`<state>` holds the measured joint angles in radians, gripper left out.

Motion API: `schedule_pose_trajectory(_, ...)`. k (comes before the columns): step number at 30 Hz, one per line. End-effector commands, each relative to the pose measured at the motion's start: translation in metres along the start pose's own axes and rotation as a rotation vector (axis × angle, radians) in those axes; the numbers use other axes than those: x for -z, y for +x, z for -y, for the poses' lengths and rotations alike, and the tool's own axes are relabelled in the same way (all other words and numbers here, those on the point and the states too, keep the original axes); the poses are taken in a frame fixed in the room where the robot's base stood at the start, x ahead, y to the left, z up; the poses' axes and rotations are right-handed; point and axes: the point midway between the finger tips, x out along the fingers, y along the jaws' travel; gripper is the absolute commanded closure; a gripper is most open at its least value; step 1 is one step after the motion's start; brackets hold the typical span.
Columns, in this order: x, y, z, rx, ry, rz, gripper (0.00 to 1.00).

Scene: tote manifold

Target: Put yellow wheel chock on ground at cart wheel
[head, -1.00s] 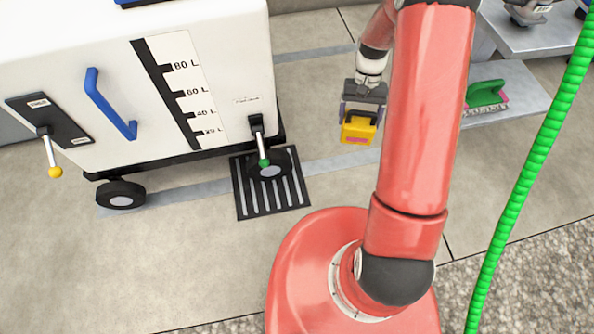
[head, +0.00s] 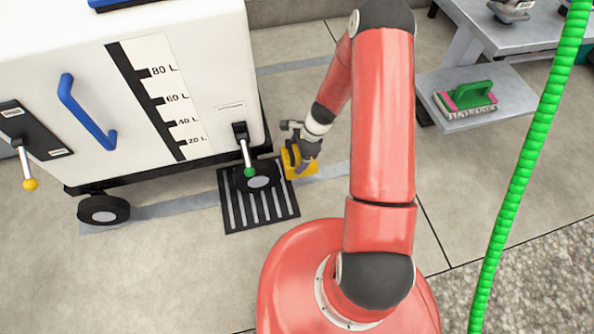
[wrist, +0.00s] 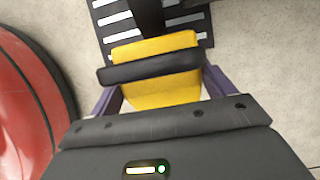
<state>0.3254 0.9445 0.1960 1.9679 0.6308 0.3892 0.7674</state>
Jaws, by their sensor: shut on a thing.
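The yellow wheel chock (head: 300,164) is held in my gripper (head: 296,150), just right of the cart's right wheel (head: 262,178). In the wrist view the chock (wrist: 155,85) sits between the two purple fingers of my gripper (wrist: 160,92), with a black bar across it. The cart (head: 60,90) is a white tank with a blue handle and a litre scale. Its left wheel (head: 103,209) also shows. Whether the chock touches the floor or the wheel I cannot tell.
A black slotted drain grate (head: 258,212) lies under the right wheel and shows in the wrist view (wrist: 105,20). A bench (head: 480,120) with a green-handled brush (head: 467,97) stands at right. A green hose (head: 530,150) hangs in front.

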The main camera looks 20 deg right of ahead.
Motion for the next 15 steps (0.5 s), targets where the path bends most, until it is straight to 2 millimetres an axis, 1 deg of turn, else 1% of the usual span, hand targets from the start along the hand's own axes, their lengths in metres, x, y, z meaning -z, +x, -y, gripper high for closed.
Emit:
schedule_pose_trajectory(1,0.005,0.014,-0.001,-0.002,0.002,0.002,0.51)
schedule_pose_trajectory(4,0.011,0.030,0.000,-0.002,0.000,0.002,0.51)
schedule_pose_trajectory(6,0.014,0.036,0.000,0.000,-0.002,0.001,0.51)
schedule_pose_trajectory(11,0.018,0.044,0.001,0.000,-0.002,0.001,0.51)
schedule_pose_trajectory(14,0.022,0.055,0.000,-0.002,-0.001,0.002,0.51)
schedule_pose_trajectory(15,0.025,0.061,-0.001,-0.002,0.000,0.002,0.51)
